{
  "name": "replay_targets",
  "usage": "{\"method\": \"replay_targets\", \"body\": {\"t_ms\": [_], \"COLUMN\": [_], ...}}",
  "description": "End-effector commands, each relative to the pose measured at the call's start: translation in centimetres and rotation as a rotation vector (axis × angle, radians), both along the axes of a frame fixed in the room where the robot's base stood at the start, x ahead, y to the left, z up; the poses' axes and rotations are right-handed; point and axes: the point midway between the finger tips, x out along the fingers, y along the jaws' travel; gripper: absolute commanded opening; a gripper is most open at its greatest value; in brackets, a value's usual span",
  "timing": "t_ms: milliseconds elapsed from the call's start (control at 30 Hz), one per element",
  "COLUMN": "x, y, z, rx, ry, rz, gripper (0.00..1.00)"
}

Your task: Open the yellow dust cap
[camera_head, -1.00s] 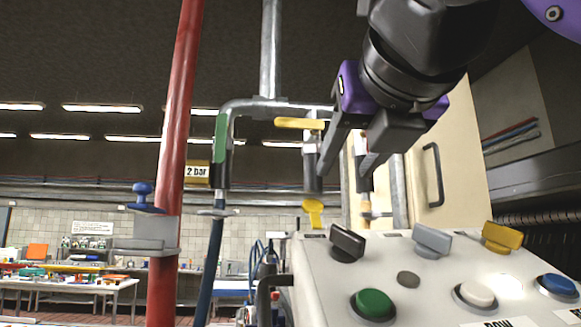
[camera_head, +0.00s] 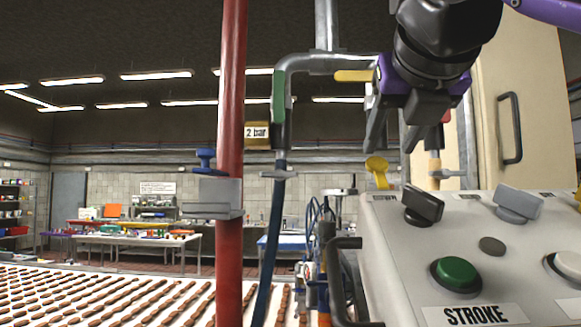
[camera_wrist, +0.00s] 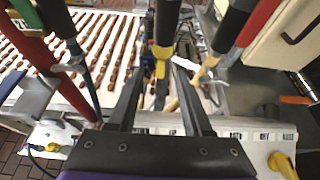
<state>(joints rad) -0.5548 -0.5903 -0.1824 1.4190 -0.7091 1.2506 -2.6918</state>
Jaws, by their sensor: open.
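The yellow dust cap (camera_head: 377,170) hangs just below my gripper in the head view, close to the control box's back edge. In the wrist view the yellow cap (camera_wrist: 161,53) is at the lower end of a dark vertical pipe (camera_wrist: 167,22), with its tab pointing down. My gripper (camera_head: 393,148) points downward, its two fingers apart and empty. In the wrist view the gripper (camera_wrist: 161,68) has a fingertip on either side of the cap in the picture; I cannot tell whether they touch it. In the head view the fingers hide the pipe above the cap.
A control box (camera_head: 470,240) with knobs and buttons stands at the right. A red pipe (camera_head: 231,120) and a dark blue hose (camera_head: 269,235) stand to the left. A yellow lever (camera_head: 354,76) sits near my gripper. A conveyor with rows of biscuits (camera_head: 110,300) lies beyond.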

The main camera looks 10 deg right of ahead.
Motion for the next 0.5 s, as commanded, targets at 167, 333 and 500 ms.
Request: {"method": "replay_targets", "body": {"t_ms": [167, 333, 500], "x": [3.5, 6.1, 7.6], "y": [-1.1, -1.9, -2.4], "z": [-1.6, -2.7, -3.2], "rx": [0.0, 0.001, 0.002], "ry": [0.002, 0.0, -0.003], "rz": [-0.001, 0.0, -0.001], "gripper": [0.5, 0.5, 0.5]}}
